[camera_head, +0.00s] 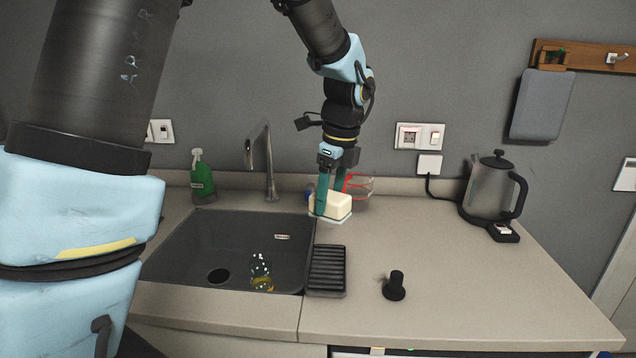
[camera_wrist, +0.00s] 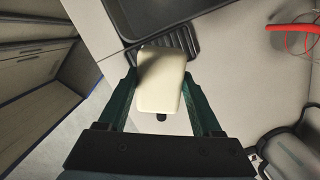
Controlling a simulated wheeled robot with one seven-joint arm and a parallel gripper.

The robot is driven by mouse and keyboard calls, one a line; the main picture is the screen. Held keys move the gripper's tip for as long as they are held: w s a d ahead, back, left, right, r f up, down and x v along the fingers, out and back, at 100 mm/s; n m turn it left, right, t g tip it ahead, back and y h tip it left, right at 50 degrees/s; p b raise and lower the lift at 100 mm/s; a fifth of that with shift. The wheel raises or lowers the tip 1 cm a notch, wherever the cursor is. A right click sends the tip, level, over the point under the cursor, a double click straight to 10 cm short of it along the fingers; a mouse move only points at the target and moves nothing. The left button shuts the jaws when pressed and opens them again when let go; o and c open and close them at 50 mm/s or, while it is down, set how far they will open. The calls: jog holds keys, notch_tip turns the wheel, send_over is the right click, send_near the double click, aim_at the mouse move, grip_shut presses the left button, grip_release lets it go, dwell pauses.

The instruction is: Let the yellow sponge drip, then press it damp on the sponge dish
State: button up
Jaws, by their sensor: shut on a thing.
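The pale yellow sponge (camera_head: 331,206) is between the fingers of my gripper (camera_head: 329,198), at the back right corner of the sink. My gripper is shut on it; in the wrist view the sponge (camera_wrist: 160,82) fills the space between the two green fingers (camera_wrist: 161,98). A pale, thin rim, seemingly the sponge dish (camera_head: 338,219), shows just under the sponge in the head view. I cannot tell whether the sponge touches it. No drops are visible.
The dark sink (camera_head: 190,240) holds a bottle-like item (camera_head: 261,272). A black ridged rack (camera_head: 327,270) lies at its right edge. A red wire item (camera_head: 357,185) stands behind my gripper. A black knob-like object (camera_head: 395,286) and kettle (camera_head: 490,190) are to the right. The counter between is clear.

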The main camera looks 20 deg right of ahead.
jog(key=shift+w+f, duration=0.15)
jog(key=shift+w, duration=0.2)
notch_tip(320, 180, down, 12)
jog(key=b, duration=1.2)
jog(key=shift+f, duration=0.25)
jog(key=shift+s+f, duration=0.1)
jog(key=shift+f, duration=0.55)
dwell(0.6)
jog(key=shift+a+f, duration=0.1)
jog(key=shift+a, duration=0.1)
dwell(0.7)
jog(key=shift+d+p, duration=0.1)
jog(key=shift+p, duration=0.35)
dwell(0.5)
jog(key=shift+p, duration=0.85)
dwell(1.7)
